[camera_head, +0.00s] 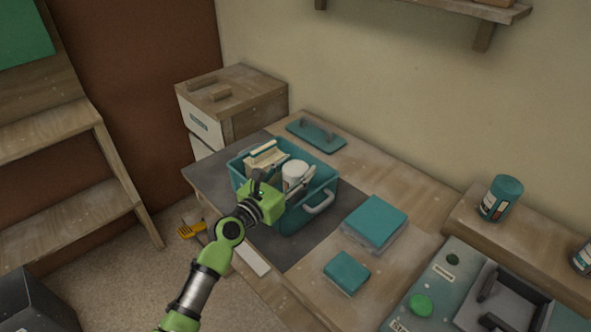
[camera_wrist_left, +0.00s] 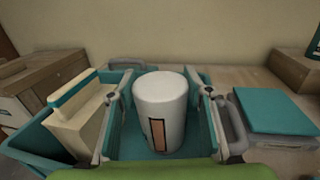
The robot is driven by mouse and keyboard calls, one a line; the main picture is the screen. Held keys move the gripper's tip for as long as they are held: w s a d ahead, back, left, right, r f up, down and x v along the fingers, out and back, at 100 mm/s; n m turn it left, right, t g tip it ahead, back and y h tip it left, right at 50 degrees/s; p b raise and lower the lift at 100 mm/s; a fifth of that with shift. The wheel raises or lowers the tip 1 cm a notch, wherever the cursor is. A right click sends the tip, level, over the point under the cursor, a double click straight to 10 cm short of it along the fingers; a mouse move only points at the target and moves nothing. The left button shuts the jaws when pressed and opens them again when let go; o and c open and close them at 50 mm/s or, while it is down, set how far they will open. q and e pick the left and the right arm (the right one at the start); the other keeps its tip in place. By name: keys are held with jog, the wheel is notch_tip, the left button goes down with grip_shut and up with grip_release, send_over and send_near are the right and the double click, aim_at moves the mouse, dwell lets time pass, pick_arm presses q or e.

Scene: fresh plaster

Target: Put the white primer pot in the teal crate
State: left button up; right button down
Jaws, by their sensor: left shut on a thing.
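The white primer pot (camera_head: 295,171) is upright within the outline of the teal crate (camera_head: 305,220), on its right side. In the left wrist view the pot (camera_wrist_left: 161,108) stands between my fingers, with a brown and black label facing me. My left gripper (camera_head: 284,184) is shut on it, low over the crate. The crate's walls (camera_wrist_left: 35,151) show around it in the wrist view. Whether the pot touches the crate floor is hidden. My right gripper is not in view.
A cream block with a teal edge (camera_wrist_left: 82,117) sits in the crate's left part. Teal-lidded boxes (camera_head: 375,220) stand right of the crate. A teal float (camera_head: 316,134) lies behind it. A wooden drawer box (camera_head: 255,104) stands at the back left. A teal-lidded jar (camera_head: 501,198) is farther right.

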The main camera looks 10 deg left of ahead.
pick_arm(q)
jog(key=shift+s+f+b, duration=0.1)
jog(key=shift+f+b, duration=0.25)
jog(key=shift+f, duration=0.25)
jog(key=o, duration=1.5)
jog(key=shift+f, duration=0.2)
jog(key=shift+c, duration=0.2)
jog(key=shift+o, duration=0.2)
jog(key=shift+s+f, duration=0.1)
jog(key=shift+d, duration=0.1)
jog(key=shift+r, duration=0.2)
jog(key=shift+r+p, duration=0.4)
jog(key=shift+p, duration=0.1)
jog(key=v, duration=1.1)
jog(key=shift+s+a+r, duration=0.3)
